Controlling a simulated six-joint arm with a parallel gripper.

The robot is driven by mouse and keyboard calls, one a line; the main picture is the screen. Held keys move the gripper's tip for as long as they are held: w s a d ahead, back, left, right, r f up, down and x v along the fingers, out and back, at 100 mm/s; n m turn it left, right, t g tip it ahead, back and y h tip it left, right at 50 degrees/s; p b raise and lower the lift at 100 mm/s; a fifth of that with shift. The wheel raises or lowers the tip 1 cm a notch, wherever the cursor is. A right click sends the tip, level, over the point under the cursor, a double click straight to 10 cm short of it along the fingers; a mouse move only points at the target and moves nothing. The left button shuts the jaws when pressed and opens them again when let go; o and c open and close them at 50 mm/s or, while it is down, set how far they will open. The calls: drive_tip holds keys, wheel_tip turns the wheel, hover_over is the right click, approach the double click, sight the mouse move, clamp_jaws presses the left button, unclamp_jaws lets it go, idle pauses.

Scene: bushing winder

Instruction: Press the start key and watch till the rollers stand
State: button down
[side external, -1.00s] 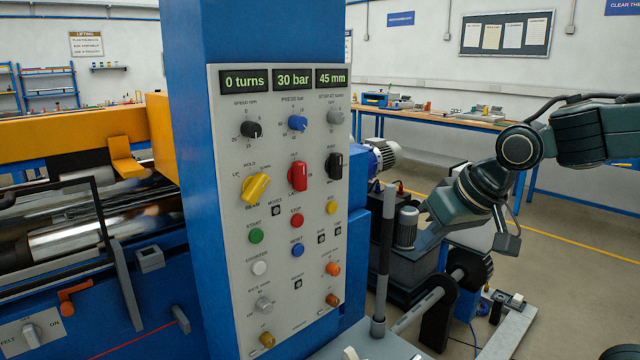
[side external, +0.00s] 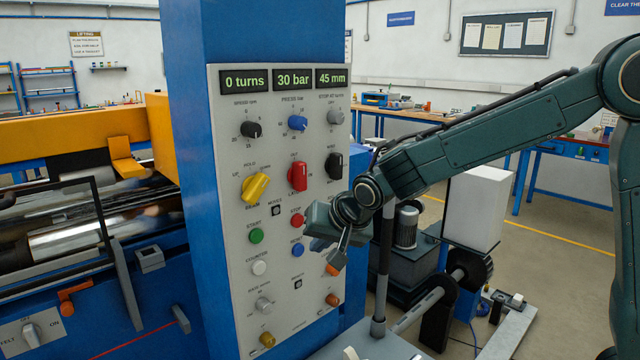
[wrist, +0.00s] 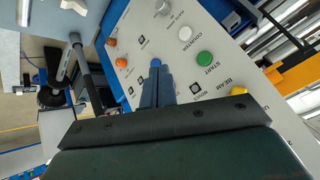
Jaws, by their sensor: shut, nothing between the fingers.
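The green START key (side external: 256,236) is on the grey control panel (side external: 225,300), left of my gripper. It also shows in the wrist view (wrist: 204,58), up and right of the fingertips. My gripper (side external: 316,243) is shut and empty at the panel's right side. In the wrist view its closed fingers (wrist: 157,76) point at the panel close to a blue key (wrist: 155,62); I cannot tell whether they touch it. The shiny rollers (side external: 75,240) lie in the machine at the left. The displays read 0 turns, 30 bar and 45 mm (side external: 331,79).
A red key (side external: 297,220), a white COUNTER key (side external: 259,267) and a yellow BEAM knob (side external: 255,187) surround the green key. A dark upright post (side external: 382,270) stands right of the panel. A white box (side external: 476,205) stands behind my arm.

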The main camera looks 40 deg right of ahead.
sight(257, 237)
drive_tip(key=w+a+f+m, duration=0.1)
drive_tip(key=w+a+f, duration=0.2)
drive_tip(key=w+f, duration=0.1)
drive_tip(key=shift+w+t, duration=0.4)
drive_tip(key=shift+w, duration=0.15)
drive_tip(key=shift+w, duration=4.2)
